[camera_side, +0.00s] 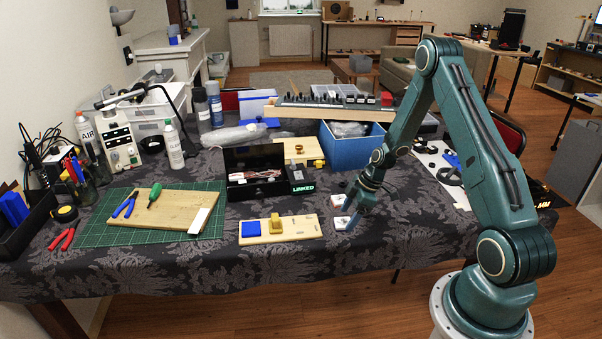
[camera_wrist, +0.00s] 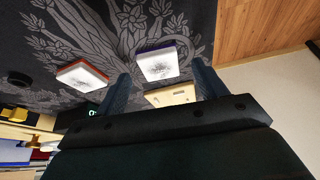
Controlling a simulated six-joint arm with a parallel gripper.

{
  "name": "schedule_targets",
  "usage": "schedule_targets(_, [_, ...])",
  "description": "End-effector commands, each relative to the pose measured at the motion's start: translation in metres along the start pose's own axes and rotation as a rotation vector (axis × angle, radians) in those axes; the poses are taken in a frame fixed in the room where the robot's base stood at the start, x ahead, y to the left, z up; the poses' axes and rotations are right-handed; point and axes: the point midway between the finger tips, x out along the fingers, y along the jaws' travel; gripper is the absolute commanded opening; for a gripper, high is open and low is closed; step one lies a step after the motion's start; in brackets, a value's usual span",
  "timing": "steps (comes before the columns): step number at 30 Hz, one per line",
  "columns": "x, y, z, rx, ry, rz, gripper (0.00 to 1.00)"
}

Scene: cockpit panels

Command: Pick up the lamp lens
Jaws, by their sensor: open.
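Two small square pieces with pale, speckled tops lie on the dark patterned cloth; which one is the lamp lens I cannot tell for sure. The blue-edged one (camera_wrist: 157,64) lies between my fingers in the wrist view, and it shows in the side view (camera_side: 341,223). The red-edged one (camera_wrist: 82,75) lies left of my left finger in the wrist view, and farther back in the side view (camera_side: 338,201). My gripper (camera_wrist: 160,73) is open and empty, pointing down over the blue-edged piece; it also shows in the side view (camera_side: 350,221). The height gap is unclear.
A black open case (camera_side: 240,190) and a blue box (camera_side: 352,155) stand behind. The table's front edge is close.

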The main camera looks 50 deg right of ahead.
Motion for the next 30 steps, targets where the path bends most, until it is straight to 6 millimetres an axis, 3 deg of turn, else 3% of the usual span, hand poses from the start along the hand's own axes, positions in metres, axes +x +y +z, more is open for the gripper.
schedule_targets(6, [0.016, 0.000, 0.000, 0.000, 0.000, 0.000, 0.71])
schedule_targets(22, [0.017, 0.000, 0.000, 0.000, 0.000, 0.001, 0.71])
schedule_targets(30, [0.017, 0.000, 0.000, 0.000, 0.000, 0.001, 0.23])
